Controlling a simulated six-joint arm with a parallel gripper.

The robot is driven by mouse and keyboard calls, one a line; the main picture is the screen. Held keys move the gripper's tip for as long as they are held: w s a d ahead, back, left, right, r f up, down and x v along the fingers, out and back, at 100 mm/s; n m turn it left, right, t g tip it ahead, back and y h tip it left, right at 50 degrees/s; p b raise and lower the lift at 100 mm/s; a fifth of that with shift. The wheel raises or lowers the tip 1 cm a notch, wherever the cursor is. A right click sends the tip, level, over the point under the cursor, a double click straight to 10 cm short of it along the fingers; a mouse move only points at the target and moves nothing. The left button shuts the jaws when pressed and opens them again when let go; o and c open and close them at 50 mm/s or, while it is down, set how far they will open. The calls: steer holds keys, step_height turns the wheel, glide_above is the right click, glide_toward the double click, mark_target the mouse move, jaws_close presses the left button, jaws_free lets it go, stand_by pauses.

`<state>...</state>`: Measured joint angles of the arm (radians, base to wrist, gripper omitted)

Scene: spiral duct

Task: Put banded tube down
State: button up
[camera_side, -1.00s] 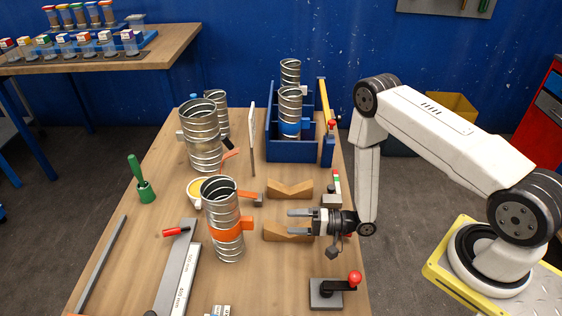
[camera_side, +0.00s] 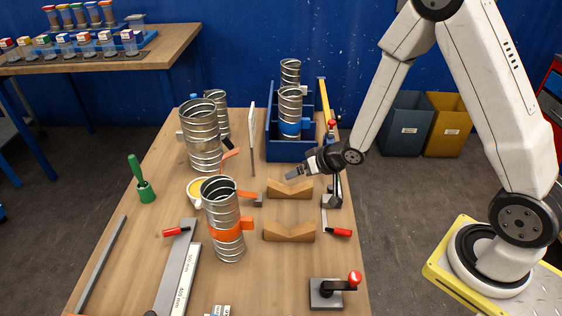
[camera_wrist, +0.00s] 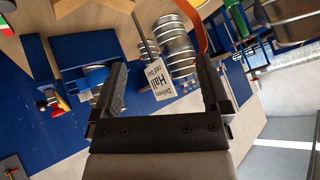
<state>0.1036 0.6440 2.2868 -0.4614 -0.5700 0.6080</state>
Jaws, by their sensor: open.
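The banded tube (camera_side: 222,195), a silver spiral duct with an orange band (camera_side: 228,232) and an orange tab, stands upright on the table at the front centre in the side view. My gripper (camera_side: 288,177) is empty and apart from it, above the table behind and to the right of the tube, near the far wooden V-block. In the wrist view my gripper (camera_wrist: 160,66) shows its two dark fingers spread wide with nothing held between them. A second silver tube with a blue band (camera_side: 290,122) stands in the blue rack (camera_side: 290,150).
Two wooden V-blocks (camera_side: 289,234) lie right of the banded tube. Plain silver tubes (camera_side: 201,140) stand at the back left. A thin upright sign (camera_side: 252,140) is left of the rack; its lettering shows in the wrist view (camera_wrist: 160,80). A red-knobbed stand (camera_side: 327,293) is at the front right.

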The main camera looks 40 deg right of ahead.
steer(key=s+r+n+g+h, duration=0.2)
steer(key=s+r+g, duration=0.4)
steer(key=s, duration=0.9)
steer(key=shift+r+n, duration=0.3)
steer(key=shift+r, duration=1.4)
steer(key=shift+a, duration=0.1)
